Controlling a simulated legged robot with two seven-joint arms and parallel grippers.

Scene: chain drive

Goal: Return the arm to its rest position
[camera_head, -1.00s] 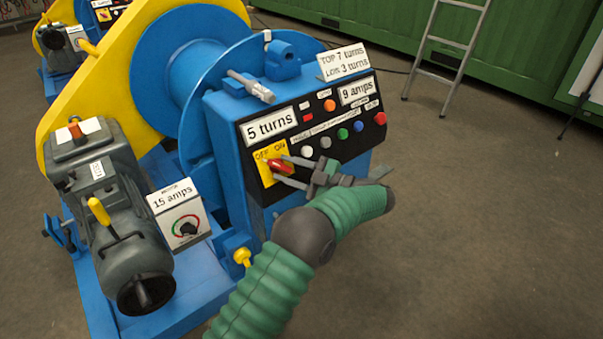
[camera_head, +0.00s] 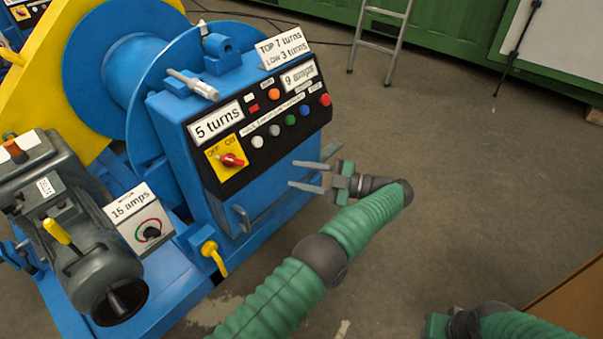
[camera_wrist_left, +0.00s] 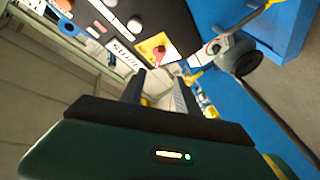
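My left gripper (camera_head: 310,176) is at the middle of the head view, in front of and to the right of the blue control box (camera_head: 262,190). Its two fingers are apart with nothing between them. The red OFF/ON switch (camera_head: 231,159) on its yellow plate is clear of the fingers; its handle points right. The switch also shows beyond the fingers in the left wrist view (camera_wrist_left: 158,50). Part of my right arm, with what looks like its gripper (camera_head: 436,325), shows at the bottom right edge; its fingers cannot be made out.
The panel carries several coloured buttons and a "5 turns" sign (camera_head: 216,122). A grey motor (camera_head: 70,220) and a "15 amps" meter box (camera_head: 140,222) stand at left. A ladder (camera_head: 378,45) leans behind. A brown board (camera_head: 575,305) is at lower right. Open floor lies right of the box.

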